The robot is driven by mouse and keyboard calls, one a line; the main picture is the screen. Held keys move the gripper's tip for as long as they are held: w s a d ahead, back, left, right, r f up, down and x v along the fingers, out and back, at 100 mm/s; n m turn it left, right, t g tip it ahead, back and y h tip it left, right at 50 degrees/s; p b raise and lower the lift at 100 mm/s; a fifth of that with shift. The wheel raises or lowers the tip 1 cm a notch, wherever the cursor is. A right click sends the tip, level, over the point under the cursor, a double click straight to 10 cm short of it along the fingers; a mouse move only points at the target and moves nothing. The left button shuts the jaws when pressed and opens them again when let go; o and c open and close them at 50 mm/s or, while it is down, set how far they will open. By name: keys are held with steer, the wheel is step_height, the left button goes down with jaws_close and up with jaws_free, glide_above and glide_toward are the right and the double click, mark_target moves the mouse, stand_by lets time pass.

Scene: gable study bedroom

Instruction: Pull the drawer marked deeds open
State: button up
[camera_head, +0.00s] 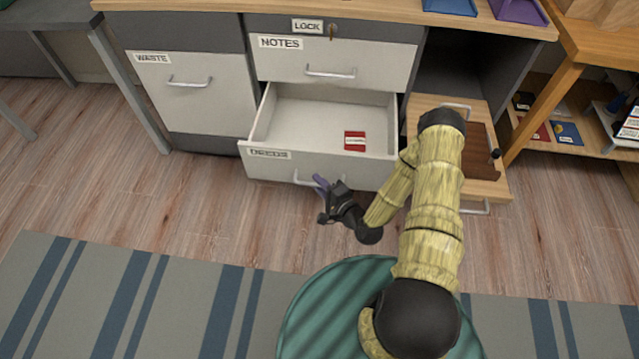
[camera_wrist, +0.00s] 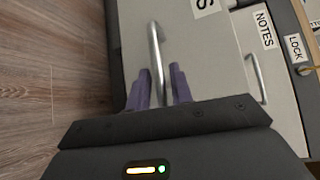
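The drawer marked deeds (camera_head: 262,166) is the lower drawer under the one marked notes, and it stands well out from the cabinet with its inside showing. Its silver bar handle (camera_head: 305,181) is on the front and also shows in the wrist view (camera_wrist: 155,45). My gripper (camera_head: 322,186) is at the right part of this handle. In the wrist view its two purple fingers (camera_wrist: 160,82) stand on either side of the bar, with a narrow gap seen at each side. The fingers look open around the handle, not closed on it.
A red box (camera_head: 355,141) lies in the open drawer. The notes drawer (camera_head: 290,62) above and the waste front (camera_head: 195,95) at left are closed. A wooden unit (camera_head: 490,185) with handles stands at right. The floor and striped rug in front are clear.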

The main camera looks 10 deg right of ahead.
steer(key=shift+o, duration=0.7)
steer(key=shift+s+d, duration=0.1)
steer(key=shift+s+d+r, duration=0.15)
steer(key=shift+s+d, duration=0.05)
steer(key=shift+s, duration=0.05)
steer(key=p+v, duration=0.4)
steer(key=v, duration=1.2)
steer(key=shift+s, duration=0.2)
steer(key=shift+d, duration=0.1)
